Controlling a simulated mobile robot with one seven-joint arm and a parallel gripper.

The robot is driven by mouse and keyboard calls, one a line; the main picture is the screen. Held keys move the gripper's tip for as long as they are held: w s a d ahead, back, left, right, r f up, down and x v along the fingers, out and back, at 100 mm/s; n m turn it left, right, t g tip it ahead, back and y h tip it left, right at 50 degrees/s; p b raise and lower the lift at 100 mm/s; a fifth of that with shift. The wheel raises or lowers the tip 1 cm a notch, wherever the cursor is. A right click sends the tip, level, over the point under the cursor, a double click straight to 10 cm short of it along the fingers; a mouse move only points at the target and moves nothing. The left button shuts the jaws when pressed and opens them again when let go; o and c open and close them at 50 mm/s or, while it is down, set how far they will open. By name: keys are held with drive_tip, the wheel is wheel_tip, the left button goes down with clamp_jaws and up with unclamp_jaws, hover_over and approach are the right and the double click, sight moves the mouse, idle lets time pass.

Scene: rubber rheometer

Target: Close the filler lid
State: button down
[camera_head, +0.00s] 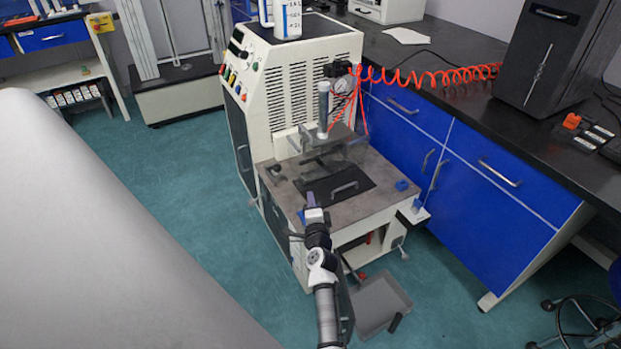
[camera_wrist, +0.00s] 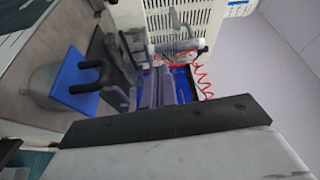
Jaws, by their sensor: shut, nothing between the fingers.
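The rheometer (camera_head: 300,80) is a cream machine with a grey worktop (camera_head: 370,205) at its front. No part is clearly marked as the filler lid, and I cannot tell whether a lid stands open. A dark plate with a bar handle (camera_head: 344,187) lies on the worktop. A blue plate (camera_wrist: 72,78) with a black handle (camera_wrist: 88,80) shows at the left in the wrist view. My gripper (camera_head: 314,212) is shut and empty at the worktop's front left edge. Its fingers show in the wrist view (camera_wrist: 155,86), to the right of the blue plate and apart from it.
A grey cylinder (camera_head: 323,105) stands above the clear guard. A red coiled hose (camera_head: 430,76) runs right to the dark bench (camera_head: 450,110). A white jug (camera_head: 287,18) stands on the machine. A grey tray (camera_head: 382,300) is low in front. Teal floor (camera_head: 180,170) at left is clear.

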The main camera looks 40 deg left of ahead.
wheel_tip(320, 180, up, 14)
drive_tip(key=p, duration=1)
drive_tip(key=shift+w+d+r+p, duration=0.25)
drive_tip(key=shift+p, duration=0.05)
